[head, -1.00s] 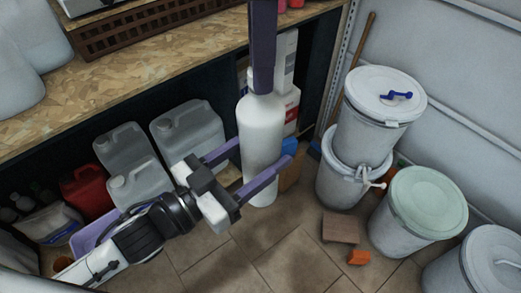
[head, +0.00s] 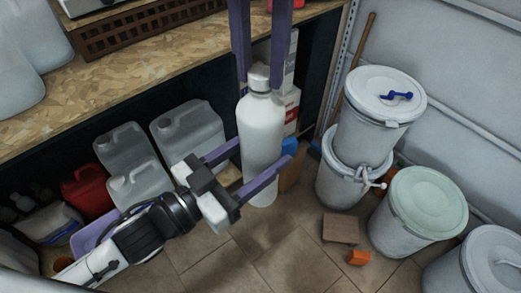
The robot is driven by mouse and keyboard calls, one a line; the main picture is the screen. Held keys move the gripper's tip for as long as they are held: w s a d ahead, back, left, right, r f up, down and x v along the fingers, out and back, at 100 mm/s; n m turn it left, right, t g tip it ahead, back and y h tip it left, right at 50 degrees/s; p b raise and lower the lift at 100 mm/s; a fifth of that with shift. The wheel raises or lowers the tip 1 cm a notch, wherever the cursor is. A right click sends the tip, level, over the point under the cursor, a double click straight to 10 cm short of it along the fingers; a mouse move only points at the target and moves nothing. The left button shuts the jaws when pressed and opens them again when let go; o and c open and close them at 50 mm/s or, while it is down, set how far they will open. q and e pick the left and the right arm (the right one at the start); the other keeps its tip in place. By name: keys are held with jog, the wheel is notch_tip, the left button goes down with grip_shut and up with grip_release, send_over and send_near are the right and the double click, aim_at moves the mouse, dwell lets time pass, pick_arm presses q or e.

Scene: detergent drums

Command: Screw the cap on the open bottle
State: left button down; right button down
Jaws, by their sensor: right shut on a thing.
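A tall white bottle (head: 261,135) stands upright on the tiled floor. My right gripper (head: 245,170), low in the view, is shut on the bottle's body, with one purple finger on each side. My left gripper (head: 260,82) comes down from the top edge. Its two purple fingers stand apart on either side of the cap, with a gap showing beside it. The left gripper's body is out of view.
A wooden bench (head: 170,70) with a brown crate (head: 140,32) runs behind the bottle. Clear jugs (head: 188,130) and a red canister (head: 87,190) stand at left. White drums (head: 378,110) and a green-lidded drum (head: 425,205) stand at right. Floor in front is mostly clear.

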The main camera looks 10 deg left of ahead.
jog(key=c, duration=1.4)
grip_release()
jog(key=shift+o, duration=0.2)
notch_tip(320, 180, up, 12)
